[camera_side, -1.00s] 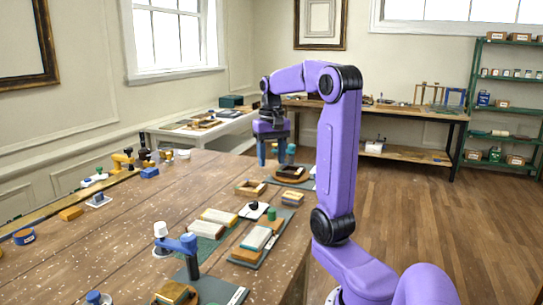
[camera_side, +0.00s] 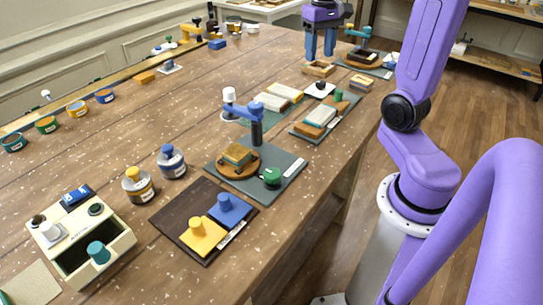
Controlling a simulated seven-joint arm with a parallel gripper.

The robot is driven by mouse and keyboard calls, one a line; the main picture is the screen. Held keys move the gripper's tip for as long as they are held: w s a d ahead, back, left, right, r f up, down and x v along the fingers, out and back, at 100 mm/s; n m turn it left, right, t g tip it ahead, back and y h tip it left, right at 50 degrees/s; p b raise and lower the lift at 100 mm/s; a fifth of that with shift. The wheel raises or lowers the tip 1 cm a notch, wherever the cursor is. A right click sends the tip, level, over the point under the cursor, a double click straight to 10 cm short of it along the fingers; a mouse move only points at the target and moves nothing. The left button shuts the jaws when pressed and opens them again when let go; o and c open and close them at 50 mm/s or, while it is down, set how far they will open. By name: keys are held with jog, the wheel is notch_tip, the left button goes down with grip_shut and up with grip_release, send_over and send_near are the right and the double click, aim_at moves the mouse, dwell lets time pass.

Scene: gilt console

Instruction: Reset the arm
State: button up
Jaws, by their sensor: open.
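My gripper (camera_side: 320,58) shows near the top of the view, pointing down with its two blue fingers apart and nothing between them. It is over the far right part of the wooden table (camera_side: 130,115). The fingertips appear just behind or above a small wooden frame block (camera_side: 319,69); the exact gap cannot be told. The upper part of my arm is cut off by the top of the frame.
A dark board (camera_side: 172,220) holds yellow and blue blocks. An open cream box (camera_side: 120,245) stands at the front left. A green mat (camera_side: 285,183) carries a blue clamp (camera_side: 256,120). Tins line the left edge. The table's middle left is mostly clear.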

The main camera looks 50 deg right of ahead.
jog(key=a+f+n, duration=0.2)
jog(key=a+n, duration=0.2)
jog(key=a, duration=0.4)
jog(key=s+a+f+n, duration=0.3)
jog(key=s+a+n, duration=0.3)
jog(key=s, duration=0.3)
jog(key=s+a+f+n, duration=0.4)
jog(key=s+a+n, duration=0.2)
jog(key=s+a, duration=0.2)
jog(key=shift+s+n, duration=0.3)
jog(key=shift+s, duration=0.05)
jog(key=o, duration=0.4)
jog(key=shift+s, duration=0.2)
jog(key=o, duration=0.5)
jog(key=shift+w, duration=0.15)
jog(key=w+d+r+m, duration=0.3)
jog(key=w+d, duration=0.2)
jog(key=w, duration=0.2)
jog(key=w+d+r+m, duration=0.3)
jog(key=w+d, duration=0.2)
jog(key=w, duration=0.2)
jog(key=w+d+r+m, duration=0.2)
jog(key=w+d+m, duration=0.1)
jog(key=d, duration=0.6)
jog(key=s+d+r+m, duration=0.2)
jog(key=d+r+m, duration=0.1)
jog(key=d, duration=0.7)
notch_tip(320, 180, down, 10)
jog(key=shift+d, duration=0.25)
